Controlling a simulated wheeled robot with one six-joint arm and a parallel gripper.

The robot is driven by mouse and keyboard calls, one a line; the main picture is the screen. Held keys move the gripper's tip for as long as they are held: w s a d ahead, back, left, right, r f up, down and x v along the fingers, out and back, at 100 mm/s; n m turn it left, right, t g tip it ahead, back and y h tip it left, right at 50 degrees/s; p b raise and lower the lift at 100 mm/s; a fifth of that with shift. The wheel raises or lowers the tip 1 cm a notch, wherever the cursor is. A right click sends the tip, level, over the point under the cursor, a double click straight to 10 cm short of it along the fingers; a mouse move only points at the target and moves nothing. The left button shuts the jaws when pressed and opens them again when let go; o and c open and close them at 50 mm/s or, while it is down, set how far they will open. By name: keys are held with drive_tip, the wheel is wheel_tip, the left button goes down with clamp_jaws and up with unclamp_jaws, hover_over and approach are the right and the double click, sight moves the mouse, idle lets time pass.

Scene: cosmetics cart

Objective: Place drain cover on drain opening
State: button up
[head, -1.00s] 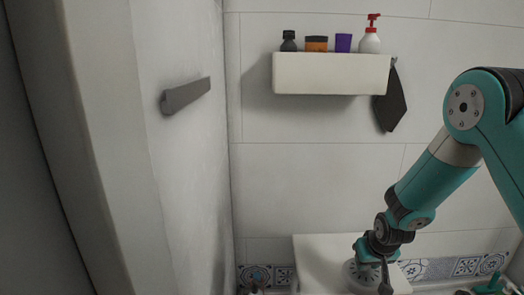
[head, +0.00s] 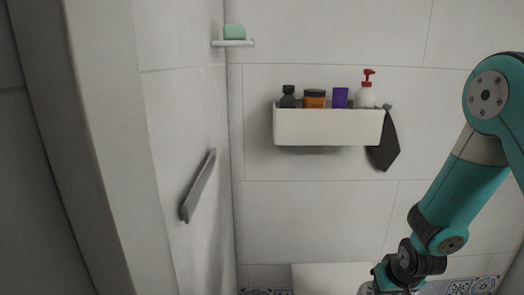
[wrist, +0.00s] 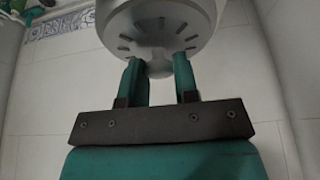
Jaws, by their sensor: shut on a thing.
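The drain cover (wrist: 150,22) is a round, pale grey disc with dark radial slots and a small central knob. It fills the upper middle of the wrist view, and its top edge is cut off. My gripper (wrist: 158,76) is shut on the drain cover's knob, with a green finger on each side. In the head view my arm runs down the right side and leaves at the bottom edge, so the fingers and cover are out of that view. The drain opening is not in view.
A white wall shelf (head: 328,128) holds several bottles and jars, with a dark cloth (head: 386,142) hanging at its right. A grey bar (head: 198,187) is on the left wall, below a soap dish (head: 232,43). A white surface (head: 322,280) shows below.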

drive_tip(key=w+r+p+v, duration=0.1)
drive_tip(key=p+v, duration=0.4)
drive_tip(key=v, duration=0.2)
drive_tip(key=s+f, duration=0.2)
drive_tip(key=f, duration=0.1)
drive_tip(key=s+f, duration=0.2)
drive_tip(key=shift+f, duration=0.25)
